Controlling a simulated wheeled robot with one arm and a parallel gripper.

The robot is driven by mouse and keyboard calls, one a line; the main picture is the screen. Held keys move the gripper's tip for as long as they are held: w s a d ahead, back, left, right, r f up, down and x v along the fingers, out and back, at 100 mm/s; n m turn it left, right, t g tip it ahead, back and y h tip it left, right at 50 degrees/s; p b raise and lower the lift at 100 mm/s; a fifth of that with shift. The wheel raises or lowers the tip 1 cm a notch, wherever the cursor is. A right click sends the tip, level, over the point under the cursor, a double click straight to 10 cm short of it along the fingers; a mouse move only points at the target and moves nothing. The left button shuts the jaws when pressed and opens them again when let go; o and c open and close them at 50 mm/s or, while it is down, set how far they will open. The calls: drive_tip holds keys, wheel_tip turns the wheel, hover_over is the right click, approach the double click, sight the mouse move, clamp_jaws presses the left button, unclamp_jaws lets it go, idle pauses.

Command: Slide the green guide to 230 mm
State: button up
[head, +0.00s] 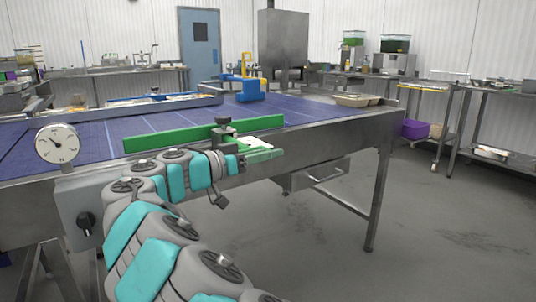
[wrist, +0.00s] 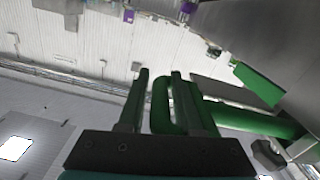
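The green guide (head: 190,134) is a long upright bar lying along the near side of the blue belt. A steel clamp with a dark knob (head: 223,121) stands at its middle. A green handle (head: 262,155) sticks out toward the near side; it shows as a looped bar in the wrist view (wrist: 161,105). My gripper (wrist: 160,75) has its two fingers on either side of that bar, with a thin gap at the left finger. Contact at the right finger is unclear. In the head view my gripper (head: 240,161) is at the handle, partly hidden. No millimetre scale is readable.
The blue belt (head: 85,138) sits on a steel frame with a round dial (head: 57,144) and a black switch (head: 86,223) at left. A blue and yellow device (head: 250,90) and beige trays (head: 352,100) stand farther back.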

drive_tip(key=v, duration=0.7)
drive_tip(key=shift+s+a+b, duration=0.2)
drive_tip(key=shift+a+b, duration=0.1)
drive_tip(key=shift+b, duration=0.05)
